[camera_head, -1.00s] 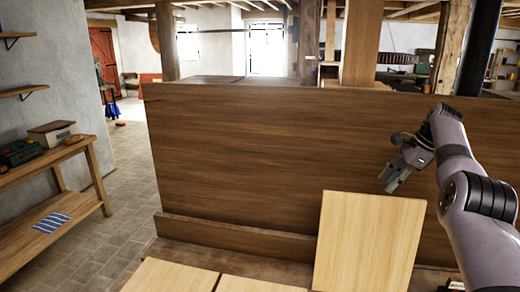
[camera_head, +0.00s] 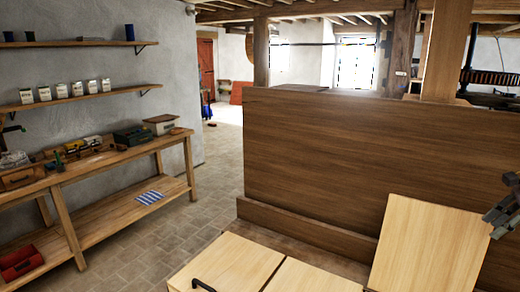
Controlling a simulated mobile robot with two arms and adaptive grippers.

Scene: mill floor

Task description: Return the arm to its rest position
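My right gripper (camera_head: 503,212) shows only in part at the right edge of the head view. It hangs near the top right corner of a tilted pale wooden panel (camera_head: 425,243). Nothing is seen held in the part that shows, and I cannot tell whether its fingers are apart. The rest of my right arm is outside the picture. My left gripper and arm are not in view.
A tall brown wooden partition (camera_head: 340,165) stands behind pale wooden lids (camera_head: 232,262), one with a black handle (camera_head: 203,286). A wooden workbench (camera_head: 95,165) with tools and a red toolbox (camera_head: 20,262) lines the left wall. The tiled floor (camera_head: 190,225) between is clear.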

